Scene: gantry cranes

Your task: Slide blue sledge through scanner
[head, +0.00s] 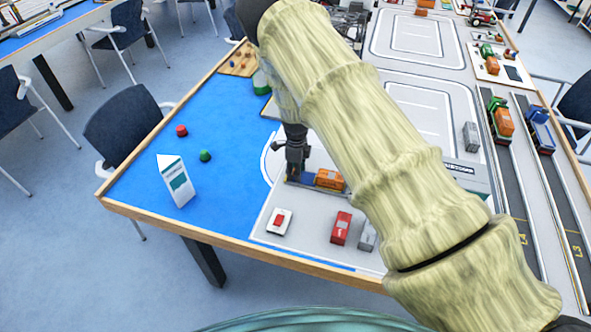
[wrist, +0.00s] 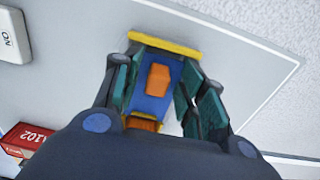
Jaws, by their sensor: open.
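The blue sledge (head: 306,180) lies on the grey board of the table, with an orange container (head: 329,179) at its right in the head view. My gripper (head: 294,172) points down over the sledge's left part. In the wrist view my gripper (wrist: 155,78) is open, its fingers on either side of the sledge (wrist: 150,105). An orange block (wrist: 158,80) stands up from the sledge between the fingers, and a yellow bar (wrist: 165,45) crosses its far end. I cannot tell whether the fingers touch it. I cannot make out the scanner; my arm hides part of the table.
A red container (head: 341,228), a grey block beside it and a white block with a red top (head: 279,221) stand near the front edge. A white folded sign (head: 176,181), a red buoy (head: 181,130) and a green buoy (head: 205,155) stand on the blue area. Truck lanes lie at right.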

